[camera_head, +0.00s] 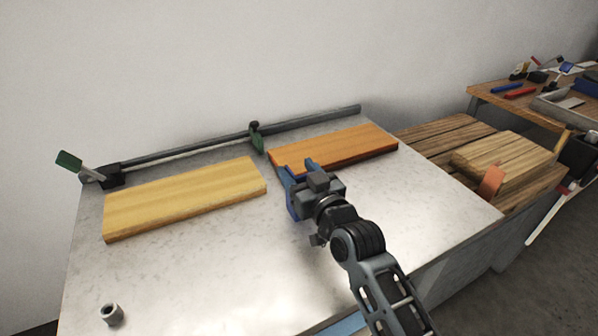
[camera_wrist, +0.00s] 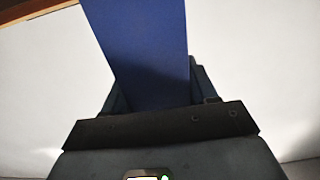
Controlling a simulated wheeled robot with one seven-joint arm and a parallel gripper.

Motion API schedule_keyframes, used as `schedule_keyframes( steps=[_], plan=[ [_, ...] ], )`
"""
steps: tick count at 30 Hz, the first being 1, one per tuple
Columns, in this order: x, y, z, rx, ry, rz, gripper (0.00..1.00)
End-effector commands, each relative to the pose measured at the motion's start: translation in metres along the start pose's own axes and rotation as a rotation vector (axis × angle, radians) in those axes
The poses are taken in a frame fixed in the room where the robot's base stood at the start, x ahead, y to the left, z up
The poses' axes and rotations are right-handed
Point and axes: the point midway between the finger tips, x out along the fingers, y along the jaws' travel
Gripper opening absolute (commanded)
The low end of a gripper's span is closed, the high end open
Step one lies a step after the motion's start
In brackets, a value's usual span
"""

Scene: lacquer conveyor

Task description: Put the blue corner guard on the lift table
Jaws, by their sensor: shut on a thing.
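The blue corner guard (camera_head: 291,200) is held in my gripper (camera_head: 301,182), low over the grey metal-topped table (camera_head: 215,255). I cannot tell whether it touches the top. In the wrist view the guard (camera_wrist: 145,50) is a flat blue face running up from between the fingers (camera_wrist: 158,95), and my gripper is shut on it. My arm and gripper hide part of it in the head view. The frames do not make clear which surface is the lift table; a low plank-covered surface (camera_head: 440,140) adjoins the metal table at right.
A yellow board (camera_head: 185,197) and an orange-brown board (camera_head: 335,148) lie along a rail (camera_head: 310,122) with green-handled clamps. A small grey cylinder (camera_head: 112,314) stands front left. An orange piece (camera_head: 491,181) leans by stacked planks (camera_head: 500,157). A tool bench (camera_head: 490,92) stands far right.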

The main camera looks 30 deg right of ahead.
Motion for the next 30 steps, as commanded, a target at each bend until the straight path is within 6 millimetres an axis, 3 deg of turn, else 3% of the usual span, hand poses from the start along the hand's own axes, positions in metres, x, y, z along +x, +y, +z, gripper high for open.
schedule_keyframes(
  steps=[11, 12, 18, 30],
  plan=[
    [0.0000, 0.0000, 0.0048, 0.000, 0.001, 0.000, 0.27],
    [0.0000, 0.0000, 0.0035, 0.000, 0.000, 0.000, 0.60],
    [0.0000, 0.0000, 0.0032, 0.000, 0.000, 0.000, 0.79],
    [-0.0026, 0.0001, 0.0006, 0.000, -0.001, 0.000, 0.83]
  ],
)
